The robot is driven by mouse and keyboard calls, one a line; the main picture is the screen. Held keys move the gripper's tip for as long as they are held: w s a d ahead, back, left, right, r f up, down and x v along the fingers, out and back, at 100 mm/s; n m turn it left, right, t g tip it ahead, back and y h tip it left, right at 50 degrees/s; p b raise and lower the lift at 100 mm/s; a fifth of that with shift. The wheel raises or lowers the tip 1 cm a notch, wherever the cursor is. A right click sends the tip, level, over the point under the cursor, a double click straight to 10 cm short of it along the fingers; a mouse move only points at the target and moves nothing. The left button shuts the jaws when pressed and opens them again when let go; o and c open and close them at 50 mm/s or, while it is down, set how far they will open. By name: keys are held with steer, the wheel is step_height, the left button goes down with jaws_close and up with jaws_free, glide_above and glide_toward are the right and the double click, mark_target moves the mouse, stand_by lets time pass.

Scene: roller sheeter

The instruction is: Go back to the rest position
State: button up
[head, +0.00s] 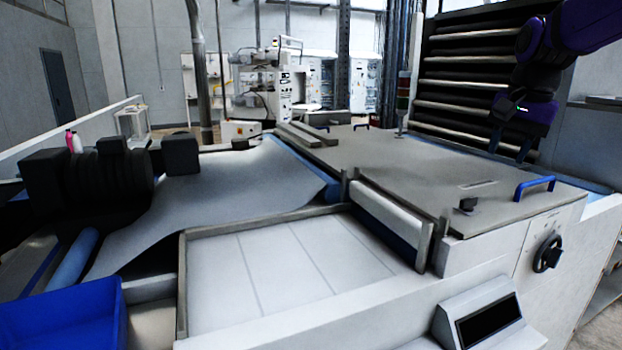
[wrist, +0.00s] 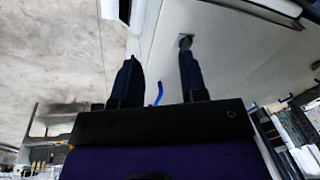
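My gripper (head: 508,150) is at the upper right of the head view, with its two dark fingers pointing down. It appears to be above the far right part of the machine's grey top cover (head: 400,165). In the wrist view my gripper (wrist: 157,58) has its fingers spread apart, with nothing between them. A blue handle (head: 535,186) stands on the cover's right edge, apart from the gripper; a blue handle also shows between the fingers in the wrist view (wrist: 158,93).
A handwheel (head: 547,253) is on the machine's right side, and a small black knob (head: 468,204) is on the cover. A tilted display box (head: 485,320) sits at the front. A blue bin (head: 65,315) is at lower left. A rack of rolls (head: 465,85) stands behind.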

steer(key=s+a+f+n+t, duration=0.1)
steer(key=s+a+f+n, duration=0.1)
steer(key=s, duration=0.6)
steer(key=s+a+f+n+t, duration=0.1)
steer(key=s+f+n, duration=0.1)
steer(key=s, duration=0.6)
steer(key=s+a+f+n+t, duration=0.1)
steer(key=s+n, duration=0.3)
steer(key=s, duration=0.4)
steer(key=shift+a+f+n+h, duration=0.3)
steer(key=shift+a+f, duration=0.1)
steer(key=shift+a, duration=0.4)
steer(key=shift+o, duration=0.2)
